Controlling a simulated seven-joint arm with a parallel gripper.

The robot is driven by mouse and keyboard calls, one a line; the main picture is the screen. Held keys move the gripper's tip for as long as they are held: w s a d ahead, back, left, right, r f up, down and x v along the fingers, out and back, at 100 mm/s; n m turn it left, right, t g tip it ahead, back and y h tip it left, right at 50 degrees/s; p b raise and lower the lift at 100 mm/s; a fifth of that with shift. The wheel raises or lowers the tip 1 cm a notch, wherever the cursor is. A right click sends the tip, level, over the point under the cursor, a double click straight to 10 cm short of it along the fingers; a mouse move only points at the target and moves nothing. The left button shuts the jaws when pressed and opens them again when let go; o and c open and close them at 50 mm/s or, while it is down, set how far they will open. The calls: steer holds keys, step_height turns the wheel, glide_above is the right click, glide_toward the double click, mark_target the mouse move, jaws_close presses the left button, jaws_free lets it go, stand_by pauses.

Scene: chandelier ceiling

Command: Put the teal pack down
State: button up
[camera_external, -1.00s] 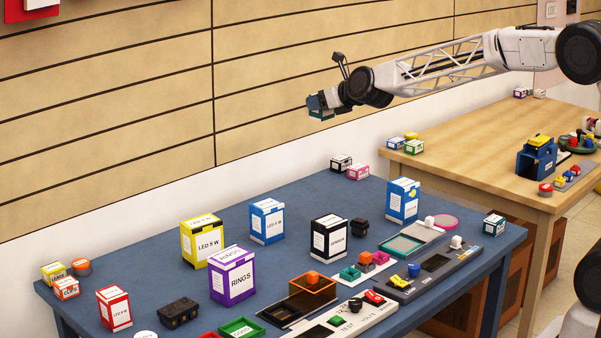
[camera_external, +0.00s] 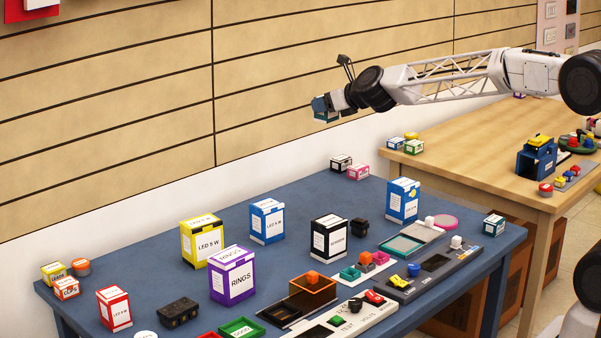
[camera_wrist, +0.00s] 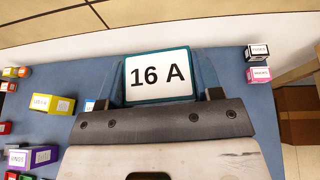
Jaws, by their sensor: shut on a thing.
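The teal pack (camera_wrist: 158,76) fills the top middle of the wrist view, with a white label reading "16 A". My gripper (camera_wrist: 160,92) is shut on it, one finger at each side. In the external view the teal pack (camera_external: 321,111) hangs at the end of my gripper (camera_external: 331,103), high above the back of the blue table (camera_external: 300,185) and in front of the wood-panelled wall. Its underside and far side are hidden.
The table's back middle is bare. Blue boxes (camera_external: 267,222) (camera_external: 403,201), a yellow box (camera_external: 202,242), a purple box (camera_external: 232,276) and a black box (camera_external: 328,239) stand on it. Small black and pink boxes (camera_external: 358,172) sit at the back edge. A wooden table (camera_external: 470,150) adjoins.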

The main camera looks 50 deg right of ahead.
steer(key=shift+d+r+n+g+y, duration=0.75)
steer(key=shift+d+n+g+y, duration=4.4)
steer(key=shift+d, duration=5.45)
step_height(320, 180, down, 18)
steer(key=n+t+y, duration=0.1)
steer(key=n+t, duration=0.1)
steer(key=shift+s, duration=0.35)
steer(key=shift+a+n, duration=0.1)
steer(key=shift+n, duration=0.15)
steer(key=shift+f, duration=3.1)
steer(key=shift+f, duration=0.1)
steer(key=shift+f, duration=1.75)
